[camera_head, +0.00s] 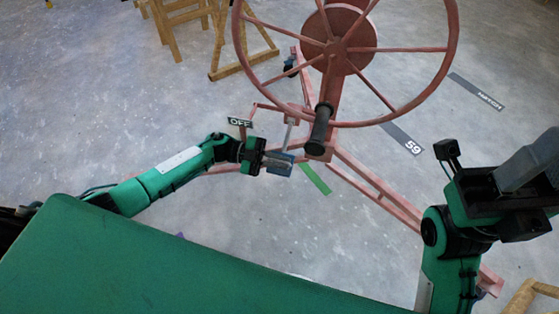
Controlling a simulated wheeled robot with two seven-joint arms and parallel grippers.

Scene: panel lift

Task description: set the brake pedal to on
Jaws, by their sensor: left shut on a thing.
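The red winch stand (322,152) carries a large spoked wheel (345,47). A sign reading OFF (240,122) sits on the stand's left side. A thin grey pedal lever (290,133) hangs below the stand's frame and ends near a blue-grey pad, which I take as the brake pedal (281,166). My left gripper (277,163) reaches in from the left and is shut on the pedal, hiding part of it. A green strip (314,179) lies just right of the pedal. My right arm is raised at the right; its finger state is unclear.
A black handle (320,124) sticks out from the wheel, close above and right of my left gripper. Red base legs spread over the grey floor. Labels 59 (403,138) and HATCH (475,92) lie right. Wooden trestles (243,45) stand at the back.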

